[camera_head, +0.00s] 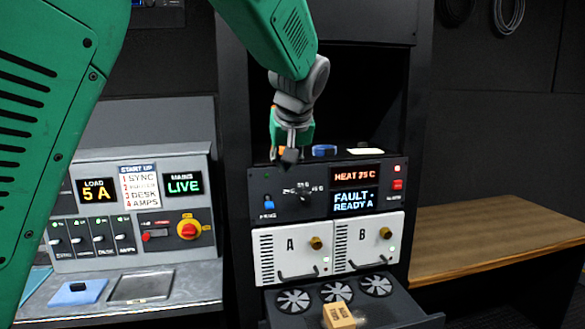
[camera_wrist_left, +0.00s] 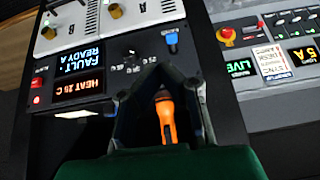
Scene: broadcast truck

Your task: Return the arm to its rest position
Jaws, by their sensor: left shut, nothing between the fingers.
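My left arm (camera_head: 265,30) is green and reaches from the upper left across the top of the head view. Its wrist bends down in front of the dark rack. My left gripper (camera_head: 290,156) is shut and empty, pointing down just above the upper edge of the control panel (camera_head: 258,200). In the left wrist view its dark fingers frame an orange, torch-like object (camera_wrist_left: 166,115), which lies beyond them and is not held. The panel's displays read "HEAT 25 C" and "FAULT - READY A". My right gripper is not in view.
White modules A (camera_head: 290,262) and B (camera_head: 368,258) sit below the panel. Beneath them a fan tray (camera_head: 295,318) sticks out with a small labelled box (camera_head: 338,315) on it. A grey console (camera_head: 190,275) stands left, a bare wooden bench (camera_head: 490,235) right. A blue item (camera_head: 325,150) lies on the ledge.

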